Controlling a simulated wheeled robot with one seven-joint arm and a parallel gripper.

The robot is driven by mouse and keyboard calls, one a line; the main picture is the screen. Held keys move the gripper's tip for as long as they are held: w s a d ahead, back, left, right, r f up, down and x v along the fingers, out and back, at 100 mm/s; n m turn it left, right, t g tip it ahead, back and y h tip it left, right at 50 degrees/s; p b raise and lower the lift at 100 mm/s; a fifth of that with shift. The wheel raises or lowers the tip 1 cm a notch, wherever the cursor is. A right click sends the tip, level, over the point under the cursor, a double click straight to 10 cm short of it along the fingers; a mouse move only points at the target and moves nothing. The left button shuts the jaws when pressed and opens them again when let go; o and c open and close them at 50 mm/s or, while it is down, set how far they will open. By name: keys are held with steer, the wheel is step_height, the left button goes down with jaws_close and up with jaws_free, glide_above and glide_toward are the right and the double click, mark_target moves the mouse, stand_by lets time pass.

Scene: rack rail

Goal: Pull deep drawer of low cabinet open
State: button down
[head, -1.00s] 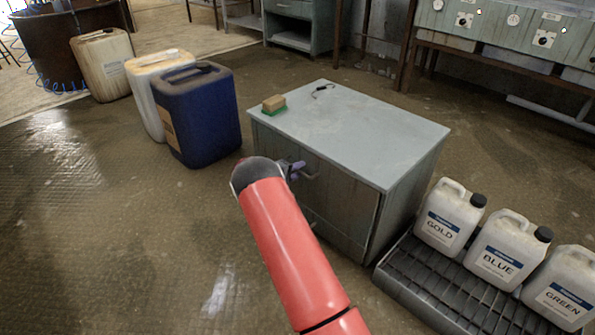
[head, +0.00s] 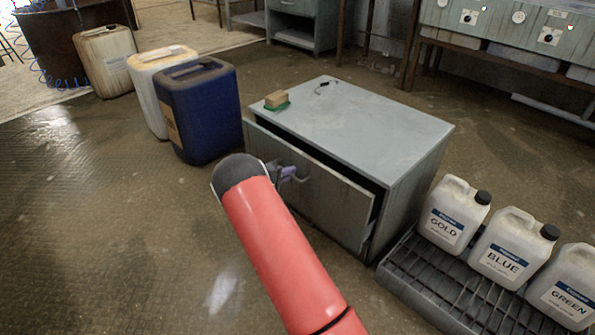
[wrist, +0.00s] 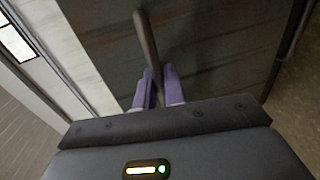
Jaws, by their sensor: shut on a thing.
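The low grey-green cabinet (head: 362,112) stands in the middle of the head view. Its deep upper drawer (head: 325,196) is partly out, with a dark gap between its front and the cabinet top. My gripper (head: 287,175) is at the drawer front, mostly hidden behind my red arm. In the wrist view, the purple fingers of my gripper (wrist: 159,88) are shut on the bar handle (wrist: 148,45), one on each side of it. The drawer's inside is mostly hidden.
A sponge (head: 277,100) and a small dark item lie on the cabinet top. A blue canister (head: 200,110) and a white one (head: 150,85) stand to the left. Labelled jugs (head: 452,215) stand on a grated tray (head: 425,275) at the right. The floor in front is clear.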

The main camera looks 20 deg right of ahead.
steer(key=f+b+v, duration=0.2)
steer(key=v, duration=1)
steer(key=a+f+b+v, duration=0.1)
steer(key=f+b+v, duration=0.2)
steer(key=v, duration=1)
steer(key=shift+s+f+b, duration=0.15)
steer(key=shift+f+b, duration=0.05)
steer(key=shift+b, duration=0.15)
steer(key=c, duration=1.6)
jaws_free()
steer(key=v, duration=0.7)
steer(key=shift+s+a+r+p, duration=0.1)
steer(key=shift+a+p, duration=0.25)
steer(key=shift+a, duration=0.05)
steer(key=shift+r, duration=0.1)
